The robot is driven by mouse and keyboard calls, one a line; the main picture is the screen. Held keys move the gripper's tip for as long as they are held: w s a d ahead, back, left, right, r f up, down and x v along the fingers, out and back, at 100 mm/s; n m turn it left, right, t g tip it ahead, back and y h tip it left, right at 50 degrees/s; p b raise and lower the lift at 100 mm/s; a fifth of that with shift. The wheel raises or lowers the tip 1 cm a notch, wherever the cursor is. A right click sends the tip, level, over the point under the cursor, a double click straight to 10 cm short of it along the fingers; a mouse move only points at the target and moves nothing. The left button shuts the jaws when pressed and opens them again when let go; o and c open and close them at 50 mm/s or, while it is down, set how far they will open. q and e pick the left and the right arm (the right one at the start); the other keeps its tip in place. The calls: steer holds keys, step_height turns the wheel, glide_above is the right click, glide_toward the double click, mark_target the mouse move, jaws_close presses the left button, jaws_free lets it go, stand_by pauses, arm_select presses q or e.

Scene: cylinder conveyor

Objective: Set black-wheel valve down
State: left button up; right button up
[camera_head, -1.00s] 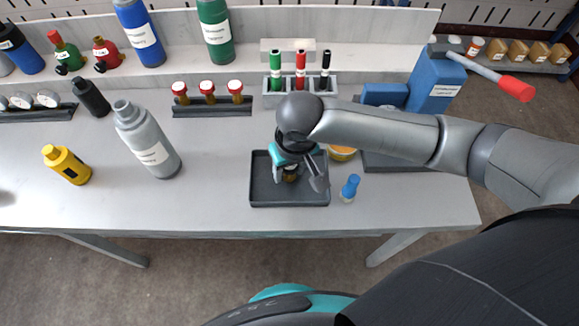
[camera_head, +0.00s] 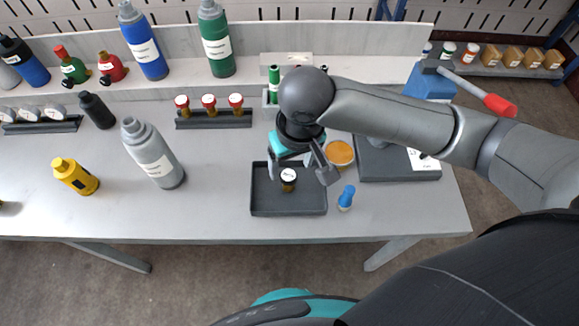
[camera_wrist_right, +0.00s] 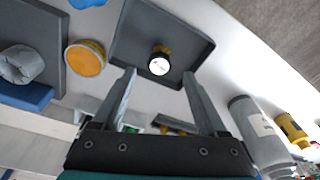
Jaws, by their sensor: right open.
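The black-wheel valve (camera_head: 288,179) stands in the dark grey tray (camera_head: 290,211) at the front of the bench. It has a brass body and a round white label on its black top. In the right wrist view the valve (camera_wrist_right: 160,61) stands upright on the tray floor, clear of the walls. My right gripper (camera_head: 302,172) is open and empty above the tray. In the right wrist view its fingers (camera_wrist_right: 158,78) are spread apart with the valve beyond them, not touching it. My left gripper is not in view.
A small blue-capped bottle (camera_head: 346,198) stands just right of the tray, and an orange-topped jar (camera_head: 340,153) is behind it. A grey bottle (camera_head: 153,154) and a yellow bottle (camera_head: 76,177) stand left. A rack (camera_head: 214,120) holds red-topped valves. The bench between is clear.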

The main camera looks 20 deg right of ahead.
steer(key=r, duration=0.3)
steer(key=shift+s+p, duration=0.2)
steer(key=shift+p, duration=0.15)
